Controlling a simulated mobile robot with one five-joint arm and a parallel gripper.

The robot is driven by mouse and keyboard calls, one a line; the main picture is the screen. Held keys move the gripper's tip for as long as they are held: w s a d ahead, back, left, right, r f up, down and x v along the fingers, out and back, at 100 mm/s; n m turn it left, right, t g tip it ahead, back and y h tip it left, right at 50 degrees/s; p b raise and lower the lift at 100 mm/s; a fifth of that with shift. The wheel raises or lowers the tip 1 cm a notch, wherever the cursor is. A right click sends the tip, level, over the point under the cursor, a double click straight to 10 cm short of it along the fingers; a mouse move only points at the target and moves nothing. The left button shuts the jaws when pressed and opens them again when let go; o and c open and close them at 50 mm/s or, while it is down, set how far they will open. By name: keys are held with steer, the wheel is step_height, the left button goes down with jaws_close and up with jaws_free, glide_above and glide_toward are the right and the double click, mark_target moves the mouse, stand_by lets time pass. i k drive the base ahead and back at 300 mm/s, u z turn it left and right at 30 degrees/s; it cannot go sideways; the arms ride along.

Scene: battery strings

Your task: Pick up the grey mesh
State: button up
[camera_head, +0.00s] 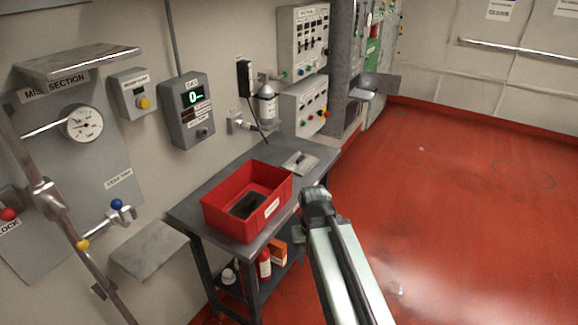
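No thing in view is plainly a grey mesh. A dark grey, flat rectangular piece (247,205) lies in the red bin (231,222) on the metal table; whether it is mesh cannot be told. A flat light-grey piece (300,163) lies on the table behind the bin, also too small to identify. My arm reaches up from the bottom of the picture, right of the table. Its dark end, with my gripper (318,198), is beside the table's right edge, apart from both pieces. The fingers cannot be made out.
The metal table (316,158) stands against the wall, with a red bottle (263,264) and an orange box (277,252) on its lower shelf. Gauges, pipes and control boxes (192,111) line the wall. The red floor (460,190) to the right is clear.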

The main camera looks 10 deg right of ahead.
mark_target(300, 164)
steer(key=u, duration=3.1)
steer(key=k, duration=2.2)
steer(key=z, duration=1.3)
steer(key=i, duration=1.4)
